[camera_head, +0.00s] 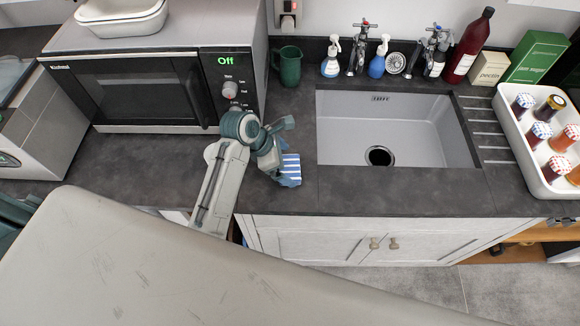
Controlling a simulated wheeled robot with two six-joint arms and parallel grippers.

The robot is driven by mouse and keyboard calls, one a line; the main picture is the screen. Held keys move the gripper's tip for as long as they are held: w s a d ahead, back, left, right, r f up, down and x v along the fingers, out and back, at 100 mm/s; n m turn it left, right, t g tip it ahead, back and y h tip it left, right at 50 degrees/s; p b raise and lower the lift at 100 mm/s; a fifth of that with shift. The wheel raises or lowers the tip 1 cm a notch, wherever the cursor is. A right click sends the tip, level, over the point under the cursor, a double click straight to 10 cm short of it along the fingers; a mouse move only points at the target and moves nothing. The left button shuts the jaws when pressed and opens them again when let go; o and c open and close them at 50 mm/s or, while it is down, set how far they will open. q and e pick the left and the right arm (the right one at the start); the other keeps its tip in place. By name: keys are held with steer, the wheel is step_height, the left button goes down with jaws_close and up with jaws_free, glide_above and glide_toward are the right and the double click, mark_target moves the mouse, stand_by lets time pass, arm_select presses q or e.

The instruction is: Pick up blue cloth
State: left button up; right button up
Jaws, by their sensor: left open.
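The blue cloth (291,169) is striped blue and white. It lies on the dark worktop, just left of the sink and near the front edge. My left gripper (279,151) is open right at the cloth and overlaps its left side in the picture. One finger shows above the cloth; the lower finger is partly lost against it, and I cannot tell whether they touch. My right gripper is not in view.
The sink (345,128) lies to the right of the cloth. A microwave (130,92) stands to the left, with a green mug (290,68) behind. Soap bottles and taps line the back. A white tray (505,115) of jars stands at the right.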

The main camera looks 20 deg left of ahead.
mark_target(290, 167)
arm_select(q)
steer(key=p+x, duration=0.1)
steer(key=x, duration=0.2)
steer(key=shift+a+f, duration=0.1)
steer(key=shift+f, duration=0.3)
steer(key=c, duration=0.8)
steer(key=shift+w, duration=0.1)
